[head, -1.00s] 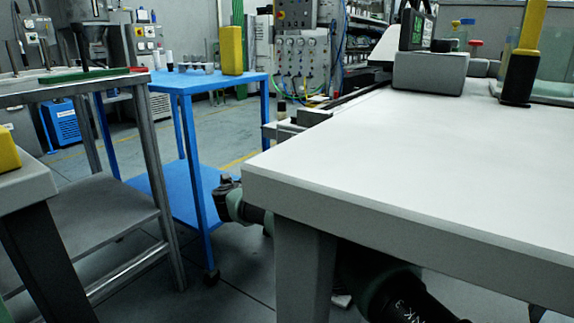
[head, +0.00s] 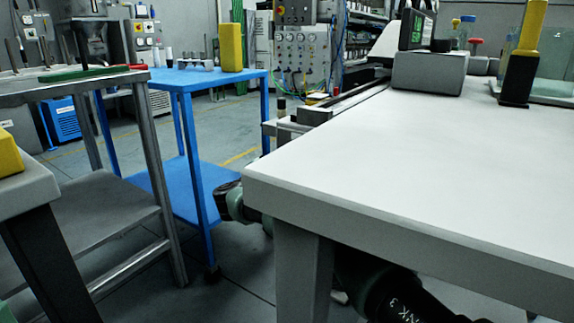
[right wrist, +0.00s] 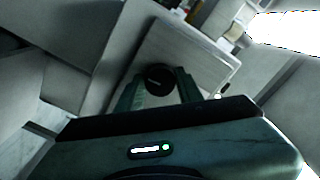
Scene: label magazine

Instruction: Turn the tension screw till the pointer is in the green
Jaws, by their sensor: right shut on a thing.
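In the right wrist view my right gripper (right wrist: 158,88) has its two fingers on either side of a round, dark knob (right wrist: 155,76), shut on it. The knob stands in front of a pale grey panel (right wrist: 190,55); I take it to be the tension screw, though its markings are too dark to read. No pointer or green zone can be made out in either view. My left gripper is not in view. In the head view only parts of my arm show, below and beside the white table.
A large white table (head: 420,150) fills the right, with a grey block (head: 430,73) and a yellow-and-black upright (head: 520,65) on it. A blue cart (head: 200,80) carries a yellow block (head: 231,47). A metal stand (head: 100,88) is at left. Floor shows between them.

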